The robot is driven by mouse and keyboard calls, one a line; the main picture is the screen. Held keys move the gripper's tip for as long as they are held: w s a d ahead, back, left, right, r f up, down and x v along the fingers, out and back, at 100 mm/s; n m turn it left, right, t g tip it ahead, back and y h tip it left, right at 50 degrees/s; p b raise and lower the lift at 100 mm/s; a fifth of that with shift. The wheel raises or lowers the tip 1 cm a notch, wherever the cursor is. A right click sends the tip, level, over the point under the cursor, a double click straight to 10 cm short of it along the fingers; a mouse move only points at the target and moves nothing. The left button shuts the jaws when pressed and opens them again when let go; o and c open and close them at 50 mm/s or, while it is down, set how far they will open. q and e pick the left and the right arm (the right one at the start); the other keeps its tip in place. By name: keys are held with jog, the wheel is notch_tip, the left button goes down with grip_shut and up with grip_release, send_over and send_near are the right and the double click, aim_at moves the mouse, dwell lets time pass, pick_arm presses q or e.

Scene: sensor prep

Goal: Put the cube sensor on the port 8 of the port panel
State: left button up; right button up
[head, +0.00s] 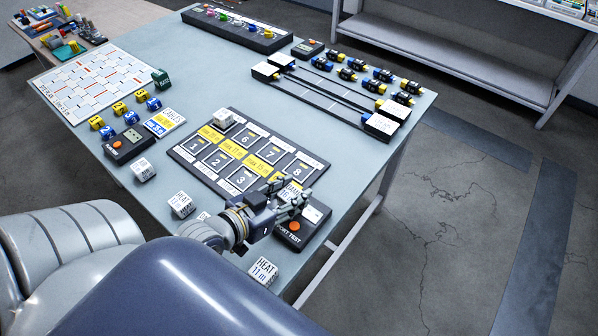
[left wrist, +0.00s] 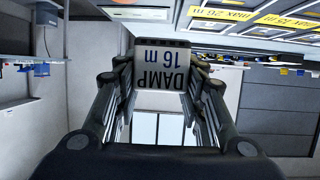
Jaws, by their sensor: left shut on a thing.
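My left gripper (head: 290,200) is shut on a white cube sensor (left wrist: 160,65) whose face reads DAMP 16 m. In the head view the held cube (head: 290,190) is just above the near right end of the port panel (head: 180,154), apparently over port 4, which it hides. Port 8 (head: 297,170) is at the right end of the back row, and it looks empty. Another white cube (head: 223,117) sits at port 5. My right gripper is not in view.
A port test box (head: 312,214) with an orange button is right beside my left gripper. Loose white cubes lie on the near side, including HEAT 11 m (head: 262,271) and two others (head: 143,170) (head: 181,204). A rail device (head: 330,95) stands behind the panel.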

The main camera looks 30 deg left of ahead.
pick_arm(q)
jog(key=shift+s+f, duration=0.2)
jog(key=shift+s, duration=0.3)
jog(key=shift+s+n+y, duration=0.2)
jog(key=shift+n+y, duration=0.1)
jog(key=w, duration=0.1)
jog(key=w+a, duration=0.1)
jog(key=w, duration=0.1)
jog(key=shift+w+a, duration=0.1)
jog(key=shift+a, duration=0.1)
jog(key=w+a, duration=0.1)
jog(key=w, duration=0.2)
jog(key=w+a, duration=0.2)
jog(key=w, duration=0.2)
jog(key=w+a+f+p, duration=0.1)
jog(key=w, duration=0.2)
jog(key=shift+w+a+f, duration=0.1)
jog(key=shift+w+a, duration=0.2)
jog(key=f, duration=0.3)
jog(key=shift+w+a, duration=0.15)
jog(key=shift+w, duration=0.15)
jog(key=shift+f, duration=0.3)
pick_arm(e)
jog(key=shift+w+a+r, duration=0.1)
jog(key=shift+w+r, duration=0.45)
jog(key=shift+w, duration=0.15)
pick_arm(q)
jog(key=shift+f, duration=0.1)
